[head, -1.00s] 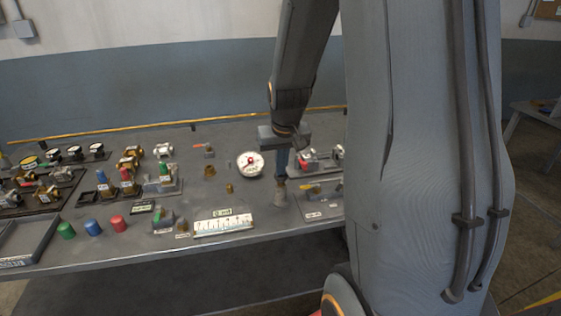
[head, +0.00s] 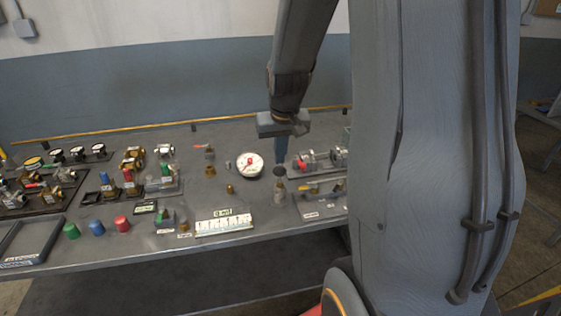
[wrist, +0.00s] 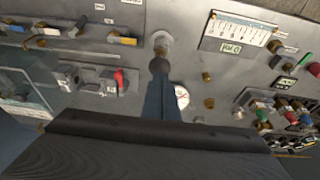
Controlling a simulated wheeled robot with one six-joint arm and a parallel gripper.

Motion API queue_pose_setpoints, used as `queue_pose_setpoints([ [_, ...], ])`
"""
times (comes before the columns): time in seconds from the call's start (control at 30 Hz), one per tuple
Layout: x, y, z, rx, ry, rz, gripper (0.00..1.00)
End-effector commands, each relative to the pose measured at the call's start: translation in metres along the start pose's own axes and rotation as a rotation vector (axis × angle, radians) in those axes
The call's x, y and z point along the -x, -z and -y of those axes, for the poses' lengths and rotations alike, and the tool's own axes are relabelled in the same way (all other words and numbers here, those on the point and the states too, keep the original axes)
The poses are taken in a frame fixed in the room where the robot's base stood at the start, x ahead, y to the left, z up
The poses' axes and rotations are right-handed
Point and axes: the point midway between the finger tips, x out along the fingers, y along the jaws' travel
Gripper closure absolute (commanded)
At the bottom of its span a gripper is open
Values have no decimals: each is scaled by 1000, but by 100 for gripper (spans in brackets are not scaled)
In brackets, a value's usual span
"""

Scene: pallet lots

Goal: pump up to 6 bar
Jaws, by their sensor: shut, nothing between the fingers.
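The hand pump (head: 279,189) stands upright on the bench, a pale body with a dark round plunger knob (head: 279,171) on top. In the wrist view the pump body (wrist: 161,42) lies just beyond the dark knob (wrist: 159,66). My gripper (head: 281,161) points down over the knob, shut and empty, its tips at or just above it; I cannot tell whether they touch. The white round gauge (head: 250,165) with a red mark is left of the pump. Its reading is too small to tell. In the wrist view my fingers partly hide the gauge (wrist: 181,96).
A white scale plate (head: 224,224) lies in front of the gauge. Valve fittings with a red handle (head: 302,164) stand close right of the pump. Green, blue and red caps (head: 96,228) and several fittings fill the left. My arm hides the bench's right end.

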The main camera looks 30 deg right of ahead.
Motion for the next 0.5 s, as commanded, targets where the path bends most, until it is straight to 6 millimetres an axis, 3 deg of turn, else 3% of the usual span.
queue_pose_setpoints([
  [0.3,51,2,0,0,0,-5,100],
  [0.5,74,1,0,0,0,-3,100],
])
